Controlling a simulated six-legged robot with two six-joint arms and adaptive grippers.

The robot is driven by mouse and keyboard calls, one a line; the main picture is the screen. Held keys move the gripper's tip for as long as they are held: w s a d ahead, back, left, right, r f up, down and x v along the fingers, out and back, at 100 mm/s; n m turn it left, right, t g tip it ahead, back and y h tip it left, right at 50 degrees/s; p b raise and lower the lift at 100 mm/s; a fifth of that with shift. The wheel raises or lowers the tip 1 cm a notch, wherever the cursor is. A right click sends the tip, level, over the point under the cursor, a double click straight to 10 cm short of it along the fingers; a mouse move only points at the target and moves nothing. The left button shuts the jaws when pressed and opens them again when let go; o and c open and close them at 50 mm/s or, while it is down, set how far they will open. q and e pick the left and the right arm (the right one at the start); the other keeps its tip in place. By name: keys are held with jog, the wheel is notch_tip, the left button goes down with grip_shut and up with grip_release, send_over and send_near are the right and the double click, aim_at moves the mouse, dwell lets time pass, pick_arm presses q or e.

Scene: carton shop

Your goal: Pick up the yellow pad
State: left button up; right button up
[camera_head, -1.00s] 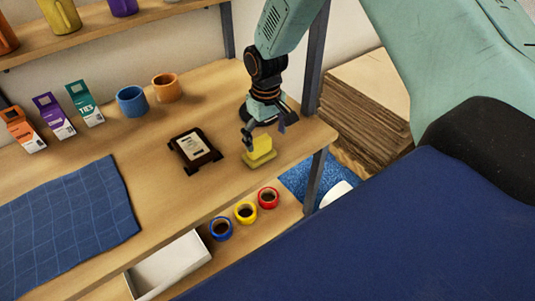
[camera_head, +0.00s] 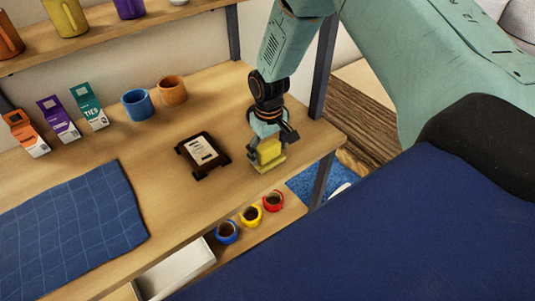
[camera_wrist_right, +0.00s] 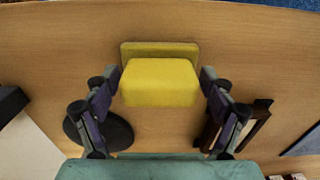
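The yellow pad (camera_head: 268,153) is a yellow block on a thin, wider yellow base, standing on the wooden table near its right front corner. It also shows in the right wrist view (camera_wrist_right: 160,82), centred between the fingers. My right gripper (camera_head: 271,146) points down over the pad, one finger on each side. In the wrist view, the fingertips are close beside the block's two sides, apparently with slight gaps. It looks open around the pad, and the base still rests on the table. My left gripper is not in view.
A dark tray with a white card (camera_head: 202,155) lies left of the pad. A round black base (camera_wrist_right: 105,133) is near the fingers. Blue (camera_head: 137,104) and orange (camera_head: 172,90) mugs stand behind. Tape rolls (camera_head: 250,216) lie on the lower shelf. A post (camera_head: 323,68) rises at right.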

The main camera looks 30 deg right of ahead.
aim_at(268, 145)
jog(key=shift+d+f, duration=0.1)
jog(key=shift+d, duration=0.05)
jog(key=shift+c, duration=1.4)
jog(key=shift+w, duration=0.1)
jog(key=c, duration=0.7)
notch_tip(268, 145, up, 10)
jog(key=shift+r, duration=0.1)
